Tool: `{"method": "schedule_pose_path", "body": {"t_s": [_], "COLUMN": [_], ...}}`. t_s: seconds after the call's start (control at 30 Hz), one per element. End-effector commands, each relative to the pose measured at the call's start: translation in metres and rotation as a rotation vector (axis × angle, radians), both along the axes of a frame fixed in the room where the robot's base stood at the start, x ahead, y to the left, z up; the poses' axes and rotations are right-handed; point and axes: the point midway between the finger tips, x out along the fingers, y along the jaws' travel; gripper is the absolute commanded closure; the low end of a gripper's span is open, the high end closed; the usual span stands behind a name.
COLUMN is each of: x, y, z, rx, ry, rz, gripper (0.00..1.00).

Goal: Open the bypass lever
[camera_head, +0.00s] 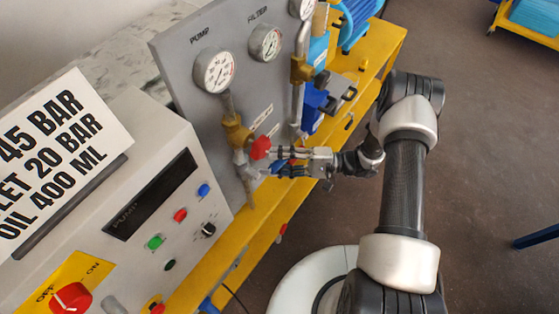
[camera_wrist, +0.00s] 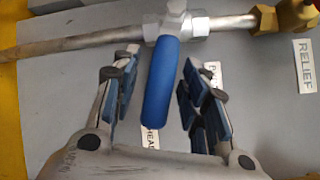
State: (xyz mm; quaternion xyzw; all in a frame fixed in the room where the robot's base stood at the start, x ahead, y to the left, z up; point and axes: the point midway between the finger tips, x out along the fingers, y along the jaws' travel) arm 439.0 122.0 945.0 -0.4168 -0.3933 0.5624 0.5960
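A lever with a blue handle (camera_wrist: 162,82) sits on a metal pipe fitting in the wrist view, its handle pointing down in the picture. My gripper (camera_wrist: 158,88) is open around the handle, with blue-padded fingers on both sides and a visible gap at each. In the head view my gripper (camera_head: 279,161) is at the panel's lower pipework, and the blue handle is mostly hidden by the fingers. Labels behind the handle and fingers are partly covered, so I cannot read which lever it is.
A red handle (camera_head: 261,148) on a brass valve (camera_head: 236,133) is close beside my gripper. The grey panel (camera_head: 187,65) carries gauges (camera_head: 214,70). A RELIEF label (camera_wrist: 305,66) is at the right. A control box (camera_head: 140,190) stands at the left. The floor at right is mostly clear.

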Motion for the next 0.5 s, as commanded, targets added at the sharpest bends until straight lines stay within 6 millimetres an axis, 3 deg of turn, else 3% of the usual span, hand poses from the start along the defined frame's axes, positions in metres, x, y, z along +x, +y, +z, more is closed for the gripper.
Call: {"method": "schedule_pose_path", "body": {"t_s": [0.5], "x": [0.0001], "y": [-0.0004], "z": [0.0000], "rx": [0.000], "ry": [0.000], "rz": [0.000], "gripper": [0.95]}}
